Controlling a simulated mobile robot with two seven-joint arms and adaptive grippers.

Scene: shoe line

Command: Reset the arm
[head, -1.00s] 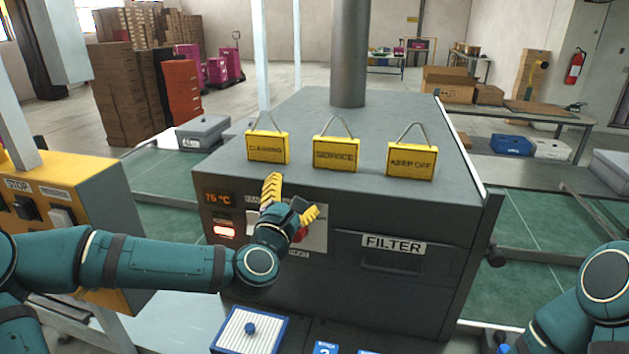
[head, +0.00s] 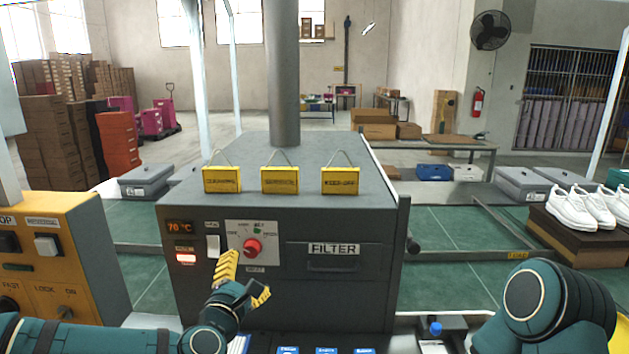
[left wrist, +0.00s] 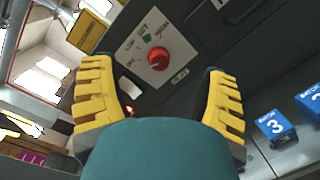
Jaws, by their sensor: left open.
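My left gripper (head: 244,279) is in front of the grey machine (head: 365,218), below its red knob (head: 252,246). Its yellow fingers stand apart and hold nothing. In the left wrist view the open fingers (left wrist: 160,100) frame the dial plate, and the red knob (left wrist: 159,57) shows ahead of them, apart from both. My right arm (head: 545,305) shows at the lower right of the head view; its gripper is not in view.
Three yellow signs stand on the machine top, one reading keep off (head: 340,181). A filter drawer (head: 333,257) is right of the knob. A yellow control box (head: 65,255) stands left. Blue numbered blocks (head: 326,350) lie below. White shoes (head: 572,209) stand right.

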